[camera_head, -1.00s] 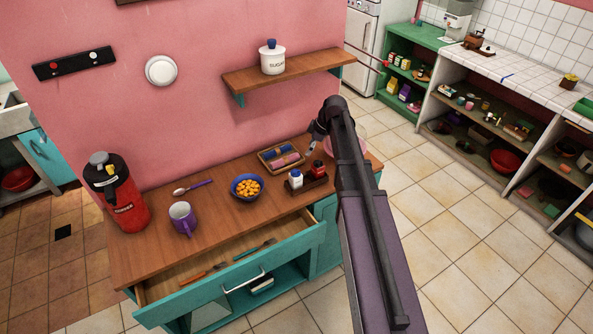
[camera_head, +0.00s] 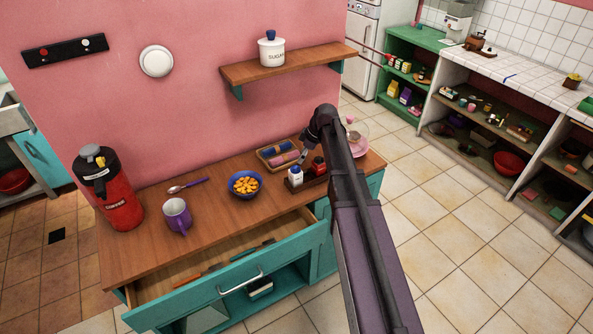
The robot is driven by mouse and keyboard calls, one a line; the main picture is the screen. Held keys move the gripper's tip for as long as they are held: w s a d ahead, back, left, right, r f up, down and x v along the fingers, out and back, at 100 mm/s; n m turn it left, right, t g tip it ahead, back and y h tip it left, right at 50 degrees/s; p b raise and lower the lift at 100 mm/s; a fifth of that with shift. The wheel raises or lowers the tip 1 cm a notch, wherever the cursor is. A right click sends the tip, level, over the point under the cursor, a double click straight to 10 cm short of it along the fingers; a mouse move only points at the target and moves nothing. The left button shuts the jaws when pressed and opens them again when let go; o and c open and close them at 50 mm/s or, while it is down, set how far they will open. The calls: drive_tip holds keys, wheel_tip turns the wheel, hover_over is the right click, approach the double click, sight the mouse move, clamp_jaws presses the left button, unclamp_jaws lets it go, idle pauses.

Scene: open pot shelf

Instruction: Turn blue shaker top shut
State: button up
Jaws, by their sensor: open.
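The blue-topped white shaker (camera_head: 295,177) stands upright at the left end of a small dark holder (camera_head: 313,187) on the wooden counter. A red shaker (camera_head: 318,166) stands to its right in the same holder. I cannot tell how far the blue top is turned. My gripper (camera_head: 304,158) is at the end of my arm, just above and slightly right of the blue top, pointing down. It is open and looks empty. It is small in view, and my arm hides part of the counter to the right.
A blue bowl of orange pieces (camera_head: 245,184) and a tray with rolled items (camera_head: 278,156) are close by. A purple mug (camera_head: 177,215) and red flask (camera_head: 110,190) stand left. The drawer (camera_head: 240,283) is open. A shelf (camera_head: 285,67) with a sugar jar (camera_head: 272,49) is above.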

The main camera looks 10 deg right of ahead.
sight(296, 167)
drive_tip(key=shift+b+x, duration=2.55)
drive_tip(key=shift+x, duration=0.55)
clamp_jaws()
